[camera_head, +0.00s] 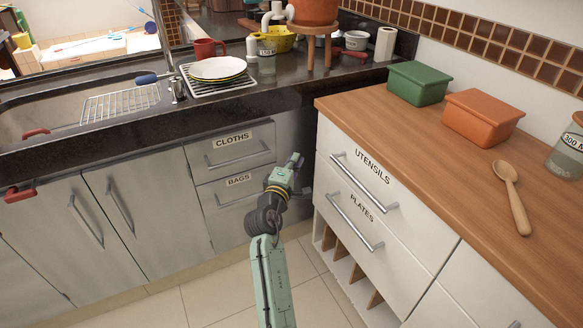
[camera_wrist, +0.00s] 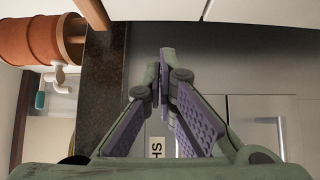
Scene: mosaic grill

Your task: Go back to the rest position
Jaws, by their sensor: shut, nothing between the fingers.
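My gripper (camera_head: 295,162) is at the end of my green arm in the head view, in front of the grey cabinets and left of the white drawer unit. It holds nothing. In the wrist view the two fingers of my gripper (camera_wrist: 161,75) come together at their tips. The gripper is in the air, apart from the drawers and the counter as far as I can tell.
The UTENSILS drawer (camera_head: 362,176) and PLATES drawer (camera_head: 351,215) are shut, close on the right. The CLOTHS drawer (camera_head: 235,148) and BAGS drawer (camera_head: 245,186) are shut behind. The wooden counter (camera_head: 420,155) holds a wooden spoon (camera_head: 512,195). Floor (camera_head: 180,295) is clear.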

